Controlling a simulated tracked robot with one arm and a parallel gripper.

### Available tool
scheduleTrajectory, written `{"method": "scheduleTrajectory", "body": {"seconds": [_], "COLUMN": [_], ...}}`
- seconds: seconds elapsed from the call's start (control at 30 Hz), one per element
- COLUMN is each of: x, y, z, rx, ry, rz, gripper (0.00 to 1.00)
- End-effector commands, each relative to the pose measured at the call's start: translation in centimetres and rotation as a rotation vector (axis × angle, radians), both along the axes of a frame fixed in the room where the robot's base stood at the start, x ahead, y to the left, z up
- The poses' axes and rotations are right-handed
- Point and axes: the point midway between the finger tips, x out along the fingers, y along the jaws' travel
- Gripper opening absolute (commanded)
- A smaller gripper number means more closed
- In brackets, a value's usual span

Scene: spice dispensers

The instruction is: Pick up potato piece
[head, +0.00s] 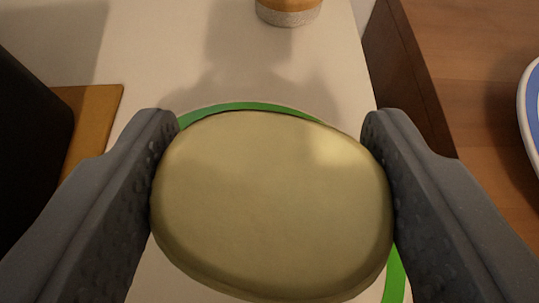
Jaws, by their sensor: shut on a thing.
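The potato piece (270,205) is a large, rounded, pale yellow-green slab in the middle of the head view. My gripper (272,190) is shut on it, with one grey dimpled finger pressed against its left side and the other against its right side. A green ring (240,106), which looks like the rim of a plate, shows behind and below the potato piece. The potato piece hides most of what lies inside the ring. I cannot tell whether the potato piece is touching the surface under it.
A pale counter (310,70) runs away from me. A spice dispenser (289,10) with a speckled base stands at the far edge of view. A dark object (30,150) and a wooden board (95,110) are at left. A blue and white dish (533,110) sits on the wooden surface (470,70) at right.

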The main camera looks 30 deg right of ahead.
Motion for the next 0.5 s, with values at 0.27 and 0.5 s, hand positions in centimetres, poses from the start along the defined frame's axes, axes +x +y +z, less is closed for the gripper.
{"method": "scheduleTrajectory", "body": {"seconds": [0.27,0.5], "x": [-4.5,-8.2], "y": [2.8,5.2], "z": [0.8,1.1], "rx": [-0.001,0.000], "ry": [-0.001,-0.001], "rz": [-0.001,-0.001], "gripper": [0.34,0.34]}}
